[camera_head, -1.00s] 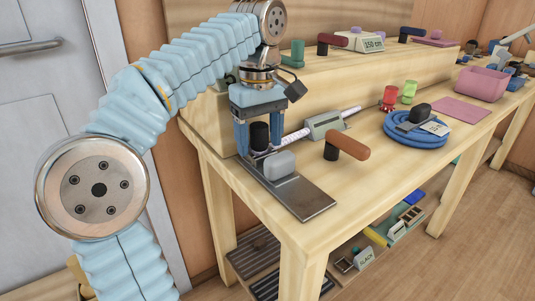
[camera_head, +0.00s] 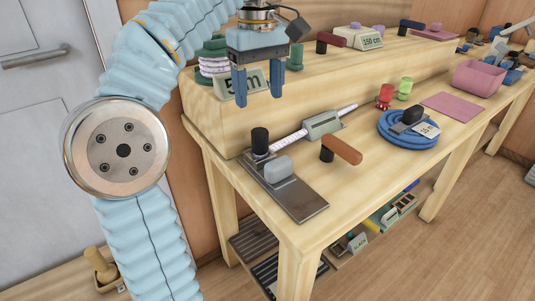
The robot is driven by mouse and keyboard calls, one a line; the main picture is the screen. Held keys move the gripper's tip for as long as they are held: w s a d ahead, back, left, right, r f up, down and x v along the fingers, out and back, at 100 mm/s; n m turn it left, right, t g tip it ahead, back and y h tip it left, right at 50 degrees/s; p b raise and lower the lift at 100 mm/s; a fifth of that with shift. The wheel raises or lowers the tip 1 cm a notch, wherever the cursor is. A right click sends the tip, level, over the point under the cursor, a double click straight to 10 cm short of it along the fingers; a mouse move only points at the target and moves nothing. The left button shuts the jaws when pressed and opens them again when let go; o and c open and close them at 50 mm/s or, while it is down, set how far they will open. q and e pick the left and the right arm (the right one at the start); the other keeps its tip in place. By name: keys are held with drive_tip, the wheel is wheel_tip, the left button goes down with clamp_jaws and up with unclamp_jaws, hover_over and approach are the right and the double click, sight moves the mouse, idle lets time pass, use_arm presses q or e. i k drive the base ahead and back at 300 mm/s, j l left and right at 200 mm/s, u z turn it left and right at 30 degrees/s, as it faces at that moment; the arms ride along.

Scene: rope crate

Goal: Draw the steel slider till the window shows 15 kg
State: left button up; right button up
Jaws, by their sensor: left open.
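A flat steel plate (camera_head: 304,202) lies at the near left end of the bench. A black upright knob (camera_head: 260,141) and a rounded grey block (camera_head: 278,168) stand on its left part. A pale striped rod (camera_head: 290,141) runs from near the knob to a grey-green housing (camera_head: 322,123) and shows again beyond it. No reading can be made out on the housing. Which part is the steel slider is not clear. My left gripper (camera_head: 258,86) is open and empty, fingers down, above the black knob and apart from it. My right gripper is not in view.
A brown-handled lever (camera_head: 342,150) stands right of the plate. A blue rope coil (camera_head: 410,130) with a small card lies farther right, near red (camera_head: 385,96) and green (camera_head: 405,88) spools. A raised shelf (camera_head: 320,72) with labelled items runs behind. The bench front between is clear.

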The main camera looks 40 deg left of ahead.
sight(276, 173)
drive_tip(key=k+l, duration=0.35)
drive_tip(key=l, duration=0.15)
drive_tip(key=k+l, duration=0.4)
drive_tip(key=l, duration=0.1)
